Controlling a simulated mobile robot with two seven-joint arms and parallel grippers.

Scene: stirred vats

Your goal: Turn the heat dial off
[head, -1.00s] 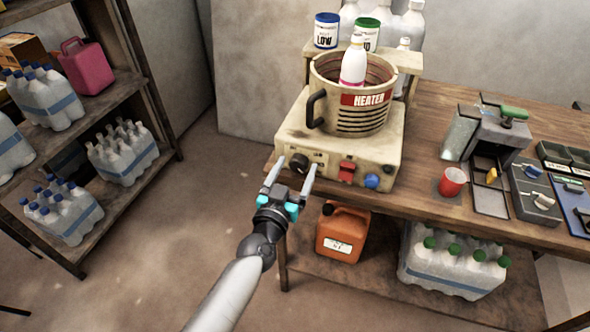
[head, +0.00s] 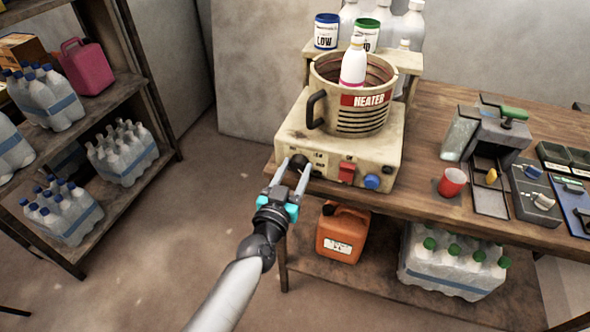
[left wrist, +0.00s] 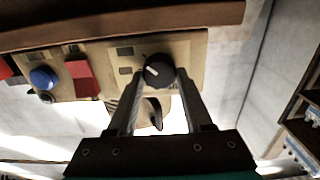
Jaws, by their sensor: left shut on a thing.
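The heat dial is a round black knob (left wrist: 158,72) with a pale pointer mark, on the front panel of the cream heater base (head: 335,150). In the head view the dial (head: 298,161) is partly hidden by my fingers. My left gripper (head: 292,172) is shut on the dial, one finger on each side; it also shows in the left wrist view (left wrist: 155,85). In the wrist view the pointer slants toward the upper left. The heater pot (head: 352,95) stands on the base with a white bottle (head: 353,68) in it. My right gripper is not in view.
A red switch (head: 347,172) and a blue button (head: 372,181) sit right of the dial. A red cup (head: 452,182) stands on the wooden bench (head: 425,205). An orange canister (head: 342,235) is below. The floor to the left is open.

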